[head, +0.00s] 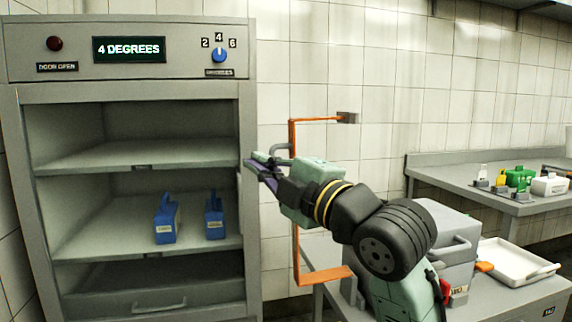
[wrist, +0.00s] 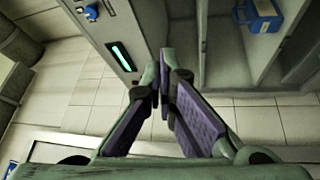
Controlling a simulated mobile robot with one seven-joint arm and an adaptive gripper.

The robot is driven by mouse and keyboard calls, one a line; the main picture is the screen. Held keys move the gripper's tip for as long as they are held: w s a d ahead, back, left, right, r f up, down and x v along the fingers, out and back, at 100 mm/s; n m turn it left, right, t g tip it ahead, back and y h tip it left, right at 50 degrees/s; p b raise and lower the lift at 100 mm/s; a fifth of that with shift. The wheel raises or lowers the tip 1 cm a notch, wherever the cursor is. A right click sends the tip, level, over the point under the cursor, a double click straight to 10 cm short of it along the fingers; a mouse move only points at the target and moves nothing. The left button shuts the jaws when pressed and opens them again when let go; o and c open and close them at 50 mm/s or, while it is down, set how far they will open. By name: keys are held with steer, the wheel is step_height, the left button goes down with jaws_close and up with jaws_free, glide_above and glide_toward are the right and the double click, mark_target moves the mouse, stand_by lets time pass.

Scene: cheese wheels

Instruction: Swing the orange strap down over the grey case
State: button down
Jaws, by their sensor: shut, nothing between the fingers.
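The orange strap (head: 296,250) stands upright as an angular U-shaped band left of the grey case in the head view, partly behind my gripper. Its upper arm ends at a small grey block (head: 348,117). Its lower arm runs right toward the case's bench, and its end there is hard to make out. The grey case (head: 460,262) sits on the bench at right, partly hidden by my arm. My gripper (head: 254,166) is shut and empty near the cabinet's right edge, left of the strap. The purple-padded fingers (wrist: 165,70) meet at their tips in the wrist view.
A grey cabinet (head: 128,92) with open shelves and two blue-handled items (head: 165,222) stands at left. A white tray (head: 520,272) lies right of the case. Several small items, including a green container (head: 520,178), stand on the far counter (head: 455,178).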

steer(key=s+d+f+h, duration=0.15)
steer(key=d+h, duration=0.25)
steer(key=d, duration=0.5)
steer(key=p+x, duration=0.2)
steer(key=x, duration=0.8)
steer(key=shift+n, duration=0.4)
steer(key=shift+s, duration=0.1)
